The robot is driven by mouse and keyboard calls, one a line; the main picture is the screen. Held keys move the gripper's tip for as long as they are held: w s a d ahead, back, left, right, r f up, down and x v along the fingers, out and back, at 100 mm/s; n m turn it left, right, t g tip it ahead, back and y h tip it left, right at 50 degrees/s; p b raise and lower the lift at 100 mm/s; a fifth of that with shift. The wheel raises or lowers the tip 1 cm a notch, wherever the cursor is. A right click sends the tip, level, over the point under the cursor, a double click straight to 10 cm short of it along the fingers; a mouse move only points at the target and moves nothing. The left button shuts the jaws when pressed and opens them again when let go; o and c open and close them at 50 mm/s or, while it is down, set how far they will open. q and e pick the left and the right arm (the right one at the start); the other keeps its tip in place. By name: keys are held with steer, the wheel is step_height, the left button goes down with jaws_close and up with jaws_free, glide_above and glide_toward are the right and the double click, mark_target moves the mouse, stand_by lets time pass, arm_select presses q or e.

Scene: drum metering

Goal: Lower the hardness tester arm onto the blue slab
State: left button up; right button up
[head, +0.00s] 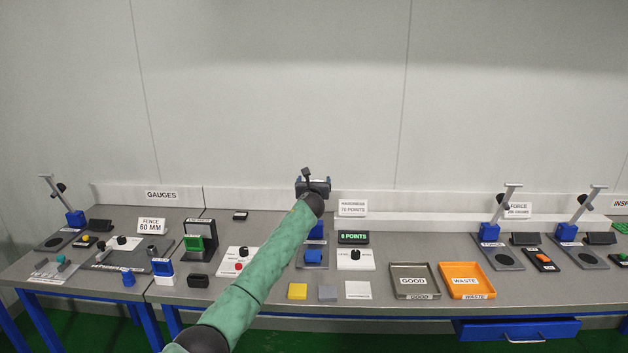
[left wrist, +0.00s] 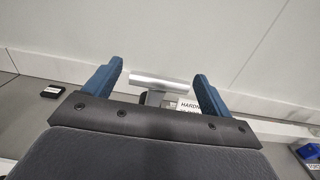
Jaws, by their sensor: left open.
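The hardness tester's blue body (head: 317,231) stands at mid-table, mostly hidden behind my left arm. The blue slab (head: 313,255) lies on its base plate, below the forearm. My left gripper (head: 314,184) is above and behind the tester, pointing toward the wall. In the left wrist view the gripper (left wrist: 157,85) is open. The silver crossbar of the tester arm (left wrist: 160,79) shows between its two blue fingers, its ends apart from or just beside them; contact cannot be told. In the head view the tester arm is hidden by my gripper. My right gripper is not in view.
A display reading 6 POINTS (head: 353,238) and a white knob panel (head: 355,258) stand right of the tester. Yellow (head: 297,291) and grey (head: 327,293) slabs lie in front. GOOD (head: 415,294) and WASTE (head: 466,293) trays are farther right. A low ledge runs behind.

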arm_select(q)
steer(key=shift+w+f, duration=0.1)
steer(key=shift+w, duration=0.4)
steer(key=shift+c, duration=0.4)
steer(key=c, duration=1.3)
steer(key=shift+s, duration=0.1)
